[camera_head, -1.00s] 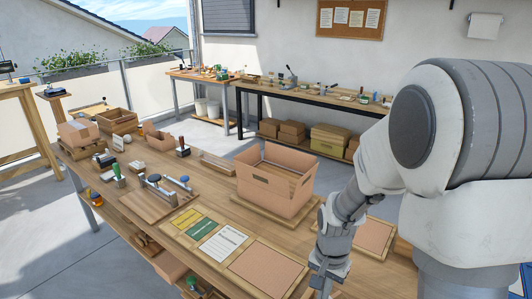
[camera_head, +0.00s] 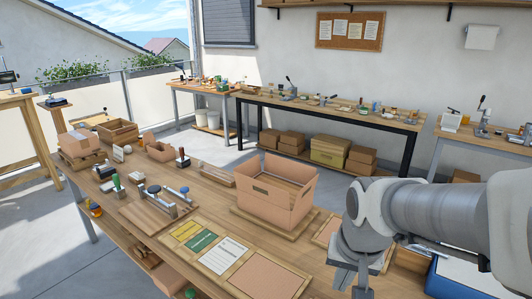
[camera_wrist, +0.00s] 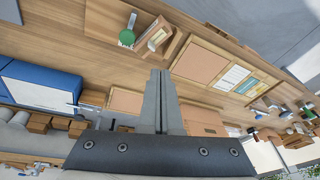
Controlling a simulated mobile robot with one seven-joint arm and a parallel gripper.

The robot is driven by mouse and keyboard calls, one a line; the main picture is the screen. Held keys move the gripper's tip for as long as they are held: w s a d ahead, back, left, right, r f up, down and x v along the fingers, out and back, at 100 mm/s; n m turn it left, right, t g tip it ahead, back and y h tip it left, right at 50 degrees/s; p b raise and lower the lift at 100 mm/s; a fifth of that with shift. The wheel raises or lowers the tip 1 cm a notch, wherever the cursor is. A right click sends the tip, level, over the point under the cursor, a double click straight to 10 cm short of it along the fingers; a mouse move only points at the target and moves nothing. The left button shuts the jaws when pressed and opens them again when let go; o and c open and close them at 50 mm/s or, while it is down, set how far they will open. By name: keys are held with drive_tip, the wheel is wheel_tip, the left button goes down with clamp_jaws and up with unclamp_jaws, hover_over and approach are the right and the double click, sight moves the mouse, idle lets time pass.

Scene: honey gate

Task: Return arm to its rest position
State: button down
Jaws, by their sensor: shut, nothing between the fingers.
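My gripper (camera_wrist: 160,78) shows in the wrist view with its two grey fingers pressed together and nothing between them. My arm comes in from the right edge of the head view. An open, empty cardboard box (camera_head: 275,195) stands on the workbench (camera_head: 125,245), to the left of my gripper and apart from it.
Printed cards (camera_head: 205,243) and a brown panel (camera_head: 265,277) lie along the workbench's front. Stamps and a small fixture (camera_head: 165,202) stand further left. A blue bin with a white top (camera_head: 450,280) is under my arm at right. Concrete floor separates the back bench (camera_head: 330,108).

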drive_tip(key=s+r+n+t, duration=0.2)
drive_tip(key=s+r+n, duration=0.1)
drive_tip(key=s+r, duration=0.4)
drive_tip(key=shift+s+d+r+t, duration=0.15)
drive_tip(key=shift+s+t, duration=0.15)
drive_tip(key=shift+s, duration=0.35)
